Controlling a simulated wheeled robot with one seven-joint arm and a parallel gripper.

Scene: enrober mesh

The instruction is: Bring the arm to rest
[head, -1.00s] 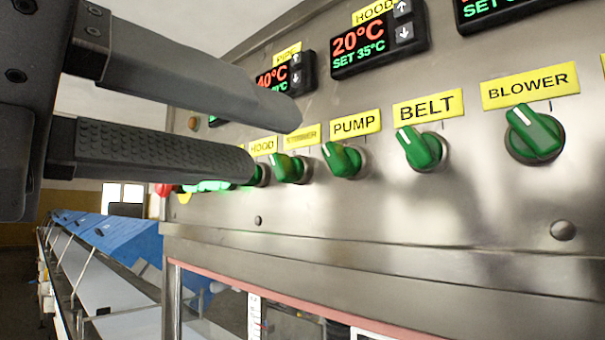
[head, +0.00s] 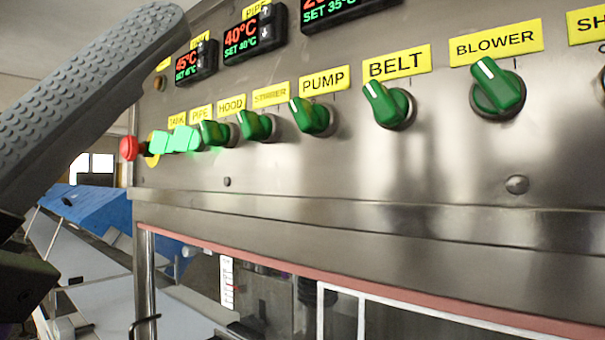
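My gripper (head: 150,35) is at the upper left in the head view, pointing up and to the right. One grey finger with a studded pad shows; the other finger is not visible, so its opening cannot be judged. No held object is visible. Part of my arm shows at the lower left. The finger is left of the steel control panel (head: 420,160), apart from its knobs in the picture.
The panel carries a row of green knobs, including pump (head: 312,116), belt (head: 388,105) and blower (head: 497,88). Two left knobs glow (head: 184,139). A red button (head: 128,148) sits at the panel's left end. Temperature displays (head: 255,34) are above. A blue-covered conveyor (head: 90,205) runs behind.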

